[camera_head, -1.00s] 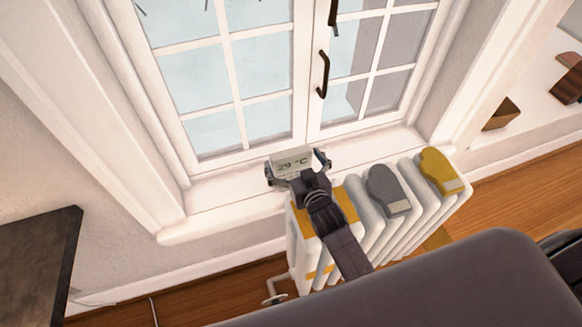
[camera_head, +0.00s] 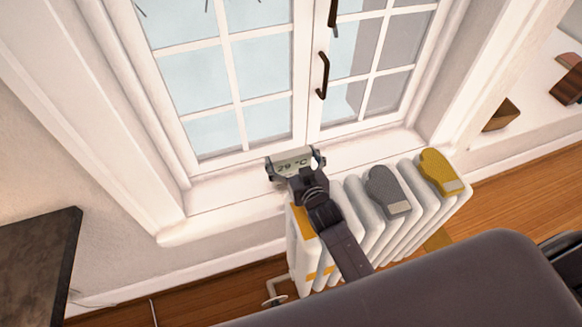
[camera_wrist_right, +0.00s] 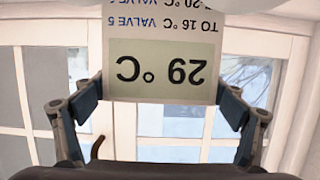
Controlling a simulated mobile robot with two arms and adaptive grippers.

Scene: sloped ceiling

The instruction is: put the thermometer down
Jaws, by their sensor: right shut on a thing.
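The thermometer (camera_head: 292,163) is a pale card-like device with a display, held between the fingers of my right gripper (camera_head: 295,167) at the window sill. In the right wrist view the thermometer (camera_wrist_right: 165,72) fills the upper middle; its display reads 29 °C upside down, with printed valve text above. The fingers of my right gripper (camera_wrist_right: 161,105) are at its left and right edges. Whether its lower edge touches the sill (camera_head: 235,192) cannot be told. My left gripper is not in view.
A white radiator (camera_head: 360,220) stands below the sill, with a grey mitten (camera_head: 385,188) and a yellow mitten (camera_head: 438,168) on top. A closed window (camera_head: 240,85) with a dark handle (camera_head: 322,75) rises behind. The sill left of my gripper is clear.

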